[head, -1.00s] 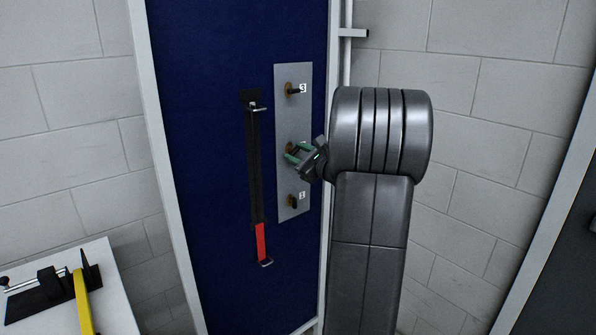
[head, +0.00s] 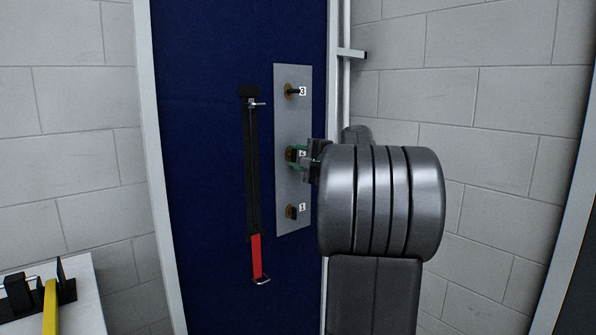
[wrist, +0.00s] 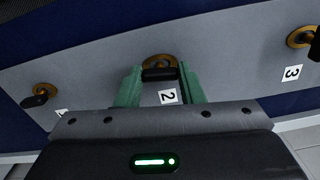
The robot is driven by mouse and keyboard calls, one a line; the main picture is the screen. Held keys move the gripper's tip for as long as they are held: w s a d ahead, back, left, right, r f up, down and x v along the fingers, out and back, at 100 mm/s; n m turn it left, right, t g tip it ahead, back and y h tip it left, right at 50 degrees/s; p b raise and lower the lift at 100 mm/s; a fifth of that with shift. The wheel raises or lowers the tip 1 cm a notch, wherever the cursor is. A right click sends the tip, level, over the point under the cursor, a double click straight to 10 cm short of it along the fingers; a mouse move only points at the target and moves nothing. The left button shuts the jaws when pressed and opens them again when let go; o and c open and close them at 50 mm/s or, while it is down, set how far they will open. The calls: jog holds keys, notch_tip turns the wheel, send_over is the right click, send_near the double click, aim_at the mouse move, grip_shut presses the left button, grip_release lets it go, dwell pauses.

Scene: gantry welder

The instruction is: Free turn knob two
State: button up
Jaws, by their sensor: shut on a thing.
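Knob two (head: 291,154) is the middle of three knobs on a grey upright plate (head: 292,117). It has a brass round base and a black handle, and a label "2" beside it. In the wrist view, knob two (wrist: 159,70) lies between the green fingers of my gripper (wrist: 160,78), its handle across the gap. My gripper (head: 300,157) is shut on the handle from the right in the head view. The fingers partly hide the knob there.
Knob three (head: 291,91) is above and knob one (head: 291,212) below on the same plate. A black and red strap (head: 254,190) hangs left on the blue panel (head: 205,150). A white table (head: 85,310) with a yellow-handled tool stands lower left.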

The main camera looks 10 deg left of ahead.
jog(key=shift+f+n+b, duration=0.15)
jog(key=shift+n+b, duration=0.5)
jog(key=shift+n, duration=0.05)
jog(key=o, duration=1)
jog(key=shift+s+d, duration=0.1)
jog(key=shift+d, duration=0.05)
jog(key=v, duration=1.3)
jog(key=shift+s+d+b, duration=0.2)
jog(key=shift+b, duration=0.1)
jog(key=shift+w+a, duration=0.1)
jog(key=x, duration=1.3)
jog(key=shift+w+a+p, duration=0.2)
jog(key=shift+a+p, duration=0.05)
jog(key=shift+p, duration=0.05)
